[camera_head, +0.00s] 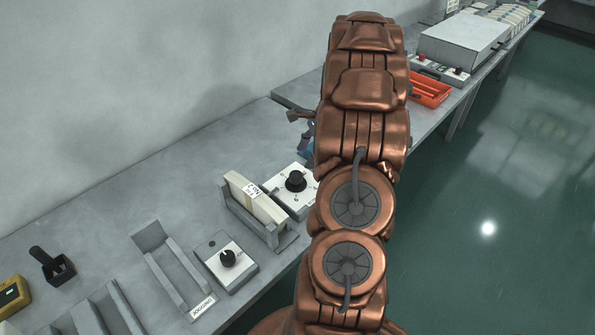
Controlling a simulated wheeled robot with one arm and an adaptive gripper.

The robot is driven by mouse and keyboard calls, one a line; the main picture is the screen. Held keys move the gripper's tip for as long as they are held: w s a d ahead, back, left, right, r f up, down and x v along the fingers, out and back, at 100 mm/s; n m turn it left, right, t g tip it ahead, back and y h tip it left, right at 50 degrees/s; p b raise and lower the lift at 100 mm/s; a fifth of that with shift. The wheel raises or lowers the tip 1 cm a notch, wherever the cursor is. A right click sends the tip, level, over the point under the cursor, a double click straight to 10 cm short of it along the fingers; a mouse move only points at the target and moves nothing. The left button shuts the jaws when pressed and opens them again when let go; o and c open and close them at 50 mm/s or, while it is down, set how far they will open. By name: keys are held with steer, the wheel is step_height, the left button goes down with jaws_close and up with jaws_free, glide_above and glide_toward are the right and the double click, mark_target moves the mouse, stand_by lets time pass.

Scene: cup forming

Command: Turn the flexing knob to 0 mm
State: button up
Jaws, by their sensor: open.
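Two control boxes with black knobs stand on the grey bench. The farther knob (296,181) sits on a white box with marks around it, partly hidden at the right by my copper arm. The nearer knob (228,258) sits on a light box closer to the bench's front edge. I cannot read the labels, so I cannot tell which is the flexing knob, nor either setting. My arm covers the middle of the view, and my gripper is hidden behind it. A small brown part and a blue part show at the arm's left edge; I cannot tell what they are.
A grey holder with a pale stack (256,200) stands between the boxes. An empty grey tray (171,269) lies left, by a "JOGGING" label (202,307). A black-handled tool (51,266) and yellow device (12,296) are far left. An orange tray (430,90) is back right.

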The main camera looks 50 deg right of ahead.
mark_target(297, 174)
steer(key=shift+p+x, duration=1.25)
steer(key=shift+x, duration=2.65)
steer(key=c, duration=1.1)
